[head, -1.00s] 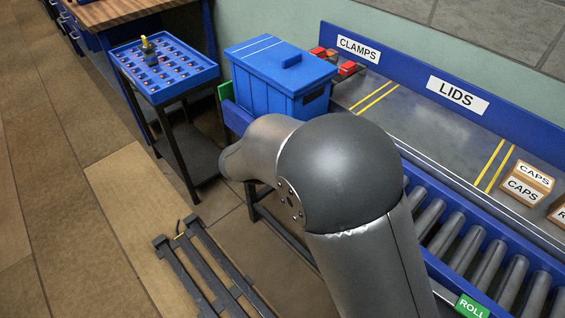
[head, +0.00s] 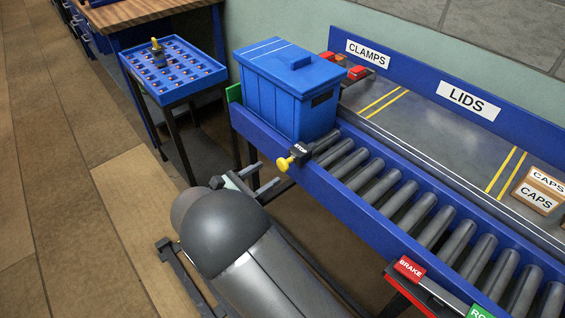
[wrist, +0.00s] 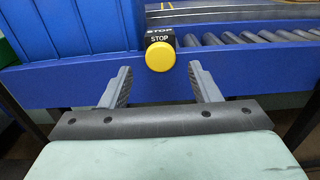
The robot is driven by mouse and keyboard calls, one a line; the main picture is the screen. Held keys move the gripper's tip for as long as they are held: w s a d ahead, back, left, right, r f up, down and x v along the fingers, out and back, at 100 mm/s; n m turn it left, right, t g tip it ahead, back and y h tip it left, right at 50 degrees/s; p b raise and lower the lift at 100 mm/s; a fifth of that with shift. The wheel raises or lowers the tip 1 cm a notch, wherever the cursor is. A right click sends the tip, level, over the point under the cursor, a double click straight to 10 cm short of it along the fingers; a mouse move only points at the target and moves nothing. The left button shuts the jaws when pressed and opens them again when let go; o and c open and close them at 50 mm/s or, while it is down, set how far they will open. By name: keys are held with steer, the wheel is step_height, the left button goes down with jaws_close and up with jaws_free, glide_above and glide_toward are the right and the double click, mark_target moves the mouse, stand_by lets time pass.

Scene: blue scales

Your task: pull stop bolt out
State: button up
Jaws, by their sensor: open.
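The stop bolt shows as a yellow knob (head: 284,163) on a black block marked STOP (head: 299,151), at the front rail of the roller conveyor. In the wrist view the round yellow knob (wrist: 160,56) faces me, just above the middle, with the STOP block (wrist: 160,35) behind it. My gripper (wrist: 160,78) is open and empty, its two grey fingers apart. The fingertips sit left and right of the knob in that picture, slightly below it. In the head view my gripper (head: 265,178) is just in front of the knob. I see no contact with it.
A blue lidded bin (head: 290,95) stands at the conveyor's left end, beside the stop. The blue conveyor rail (head: 350,200) runs right to a red BRAKE sign (head: 410,268). A blue tray table (head: 175,75) stands behind on the left. Floor in front is open.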

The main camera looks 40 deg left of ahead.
mark_target(281, 165)
steer(key=x, duration=0.7)
jaws_close()
steer(key=v, duration=0.4)
jaws_free()
steer(key=v, duration=1.7)
steer(key=shift+s+b, duration=0.2)
steer(key=shift+b, duration=0.2)
steer(key=shift+w, duration=0.1)
